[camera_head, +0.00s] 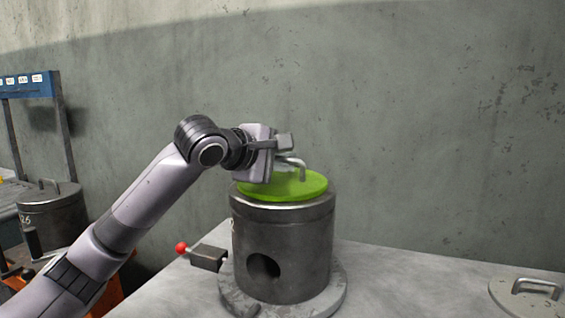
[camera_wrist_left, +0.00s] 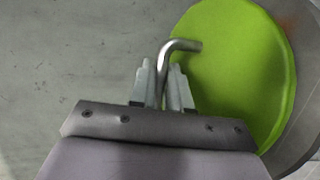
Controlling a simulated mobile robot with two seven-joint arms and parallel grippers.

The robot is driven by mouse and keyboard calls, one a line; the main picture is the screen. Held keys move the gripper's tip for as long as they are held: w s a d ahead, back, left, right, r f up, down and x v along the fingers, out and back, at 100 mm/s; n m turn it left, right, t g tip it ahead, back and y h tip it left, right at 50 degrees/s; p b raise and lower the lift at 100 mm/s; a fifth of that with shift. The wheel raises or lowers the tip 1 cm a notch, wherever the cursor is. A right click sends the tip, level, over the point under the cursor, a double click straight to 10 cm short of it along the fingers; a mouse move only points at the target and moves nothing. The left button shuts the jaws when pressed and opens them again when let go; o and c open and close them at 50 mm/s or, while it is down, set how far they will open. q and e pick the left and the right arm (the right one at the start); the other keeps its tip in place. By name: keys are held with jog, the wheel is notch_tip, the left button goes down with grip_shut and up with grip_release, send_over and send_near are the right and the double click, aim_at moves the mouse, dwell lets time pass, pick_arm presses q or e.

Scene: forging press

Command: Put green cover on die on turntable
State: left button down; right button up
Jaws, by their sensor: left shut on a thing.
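The green cover (camera_head: 300,187) is a flat round disc with a bent metal handle (camera_head: 291,163). It is over the top of the grey cylindrical die (camera_head: 285,240), roughly level; I cannot tell whether it fully rests on it. The die stands upright on the round turntable (camera_head: 332,303) and has a round hole in its side. My left gripper (camera_head: 280,158) is shut on the handle. In the left wrist view the fingers (camera_wrist_left: 164,88) pinch the handle beside the green cover (camera_wrist_left: 235,70). My right gripper is not in view.
A red-knobbed lever (camera_head: 182,248) with a dark block sits left of the turntable. A grey lid with a handle (camera_head: 537,287) lies at the table's right. Another die (camera_head: 52,212) stands at far left by a blue rack (camera_head: 28,85). A concrete wall is behind.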

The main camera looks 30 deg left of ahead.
pick_arm(q)
jog(key=shift+r, duration=0.2)
jog(key=shift+f, duration=0.15)
jog(key=c, duration=1.1)
grip_release()
jog(key=shift+f, duration=0.15)
jog(key=shift+s+r, duration=0.2)
jog(key=shift+r, duration=0.05)
jog(key=b+v, duration=0.1)
jog(key=v, duration=1)
jog(key=shift+s, duration=0.35)
jog(key=shift+r, duration=0.2)
